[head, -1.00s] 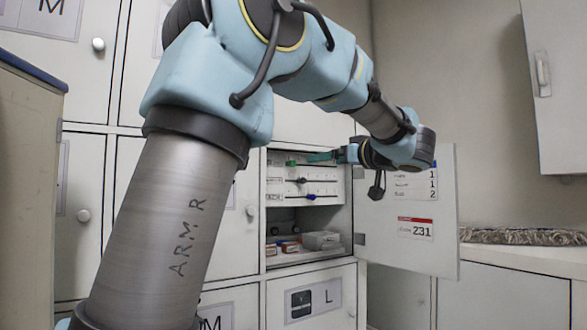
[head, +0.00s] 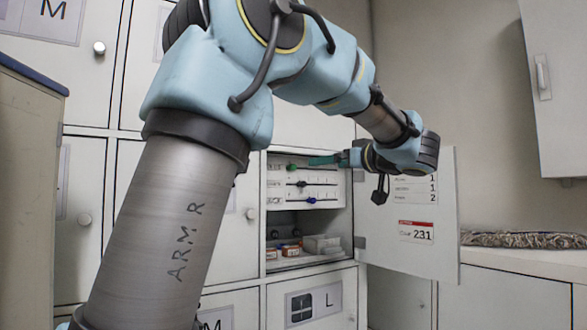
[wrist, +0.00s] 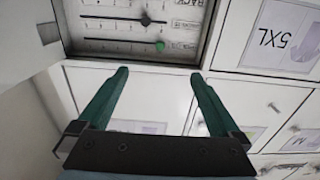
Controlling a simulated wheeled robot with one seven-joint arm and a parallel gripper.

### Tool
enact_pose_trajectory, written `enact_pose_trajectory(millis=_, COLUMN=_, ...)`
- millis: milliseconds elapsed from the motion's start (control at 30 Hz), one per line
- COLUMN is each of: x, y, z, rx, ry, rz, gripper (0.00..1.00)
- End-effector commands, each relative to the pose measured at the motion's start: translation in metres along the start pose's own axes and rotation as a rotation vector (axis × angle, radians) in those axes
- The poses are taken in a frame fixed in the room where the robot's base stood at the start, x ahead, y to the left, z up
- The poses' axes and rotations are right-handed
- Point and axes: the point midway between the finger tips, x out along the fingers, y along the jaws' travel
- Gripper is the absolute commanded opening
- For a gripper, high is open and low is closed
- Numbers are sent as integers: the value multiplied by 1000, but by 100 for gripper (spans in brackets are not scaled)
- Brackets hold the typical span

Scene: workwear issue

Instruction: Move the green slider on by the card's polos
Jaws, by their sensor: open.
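The green slider (head: 291,168) sits on the top slot of a white panel (head: 330,176) in the open locker, near the slot's left end. In the wrist view, which is turned round, the green slider (wrist: 160,46) lies beyond and between my fingertips. My gripper (wrist: 160,73) is open and empty, its two green fingers apart from the slider. In the head view my gripper (head: 313,160) is right of the slider, by the top of the panel. The card (head: 414,187) on the open door shows 1, 1 and 2; its words are too small to read.
A black slider (head: 302,184) and a blue slider (head: 310,200) sit on the slots below. Small boxes (head: 290,250) and a grey case (head: 320,243) lie on the shelf beneath. The open door (head: 405,255) stands to the right. A red-headed 231 label (head: 416,231) is on it.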

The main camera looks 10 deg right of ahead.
Motion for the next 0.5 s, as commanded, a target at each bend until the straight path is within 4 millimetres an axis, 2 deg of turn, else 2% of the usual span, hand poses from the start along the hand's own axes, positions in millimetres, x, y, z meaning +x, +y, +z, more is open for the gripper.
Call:
enact_pose_trajectory(millis=100, x=-25, y=1, z=-2, rx=0, ry=0, rz=4, gripper=100)
enact_pose_trajectory(millis=300, x=-60, y=0, z=-2, rx=0, ry=0, rz=3, gripper=100)
enact_pose_trajectory(millis=500, x=-78, y=0, z=-1, rx=0, ry=0, rz=1, gripper=100)
